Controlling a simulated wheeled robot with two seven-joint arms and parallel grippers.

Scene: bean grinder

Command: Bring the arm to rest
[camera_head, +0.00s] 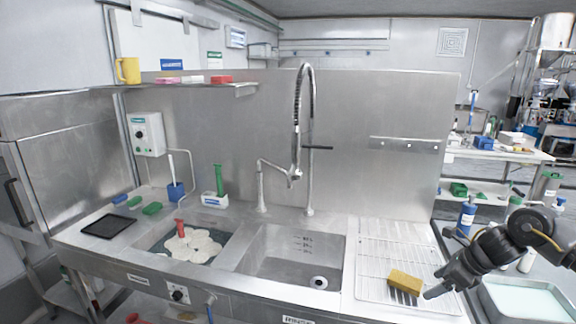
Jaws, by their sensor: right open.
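My right arm comes in from the right edge of the head view. Its dark gripper (431,284) is open over the right end of the steel sink counter (280,277), beside a yellow sponge (405,282). I cannot tell whether a finger touches the sponge. The sponge lies on the ribbed drainboard (385,250), and nothing shows between the fingers. My left gripper is not in view.
A tall spring faucet (299,120) rises behind the two sink basins. The left basin holds a pale flower-shaped piece (194,245). A blue bottle (466,216) and a pale tray (525,300) stand right, near my arm.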

